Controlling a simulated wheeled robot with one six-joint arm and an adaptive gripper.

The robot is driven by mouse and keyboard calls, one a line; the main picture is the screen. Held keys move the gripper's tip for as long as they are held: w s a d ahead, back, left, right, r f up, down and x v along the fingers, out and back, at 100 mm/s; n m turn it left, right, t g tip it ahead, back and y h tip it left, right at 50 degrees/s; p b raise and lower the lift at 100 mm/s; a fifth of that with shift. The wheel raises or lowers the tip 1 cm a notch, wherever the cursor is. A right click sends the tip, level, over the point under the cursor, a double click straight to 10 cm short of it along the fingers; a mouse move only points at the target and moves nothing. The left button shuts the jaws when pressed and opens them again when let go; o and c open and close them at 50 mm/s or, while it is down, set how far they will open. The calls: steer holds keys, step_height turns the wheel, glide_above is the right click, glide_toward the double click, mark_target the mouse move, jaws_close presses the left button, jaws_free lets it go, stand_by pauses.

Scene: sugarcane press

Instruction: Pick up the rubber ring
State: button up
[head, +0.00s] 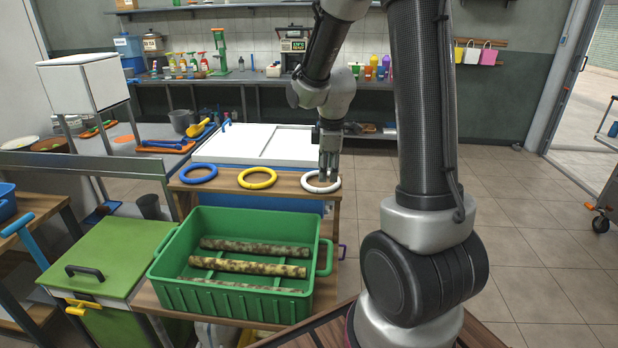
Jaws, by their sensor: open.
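Three rings lie in a row on a wooden shelf behind the green crate: a blue ring (198,174) at the left, a yellow ring (257,178) in the middle and a white ring (321,182) at the right. Which of them is the rubber ring I cannot tell from their look. My gripper (328,176) points down at the white ring, with its fingertips at or just above it. The fingers are open, and part of the ring's far side is hidden behind them. I cannot tell whether they touch it.
A green crate (233,307) holding several mottled cane pieces stands in front of the shelf (290,184). A white panel (262,141) lies behind the rings. A green-lidded box (110,254) stands at the left. Open tiled floor lies to the right.

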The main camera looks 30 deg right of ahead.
steer(key=shift+n, duration=0.8)
steer(key=x, duration=0.3)
steer(key=w+x, duration=0.1)
steer(key=x, duration=0.3)
steer(key=shift+w+f, duration=0.2)
steer(key=shift+f, duration=0.05)
jaws_close()
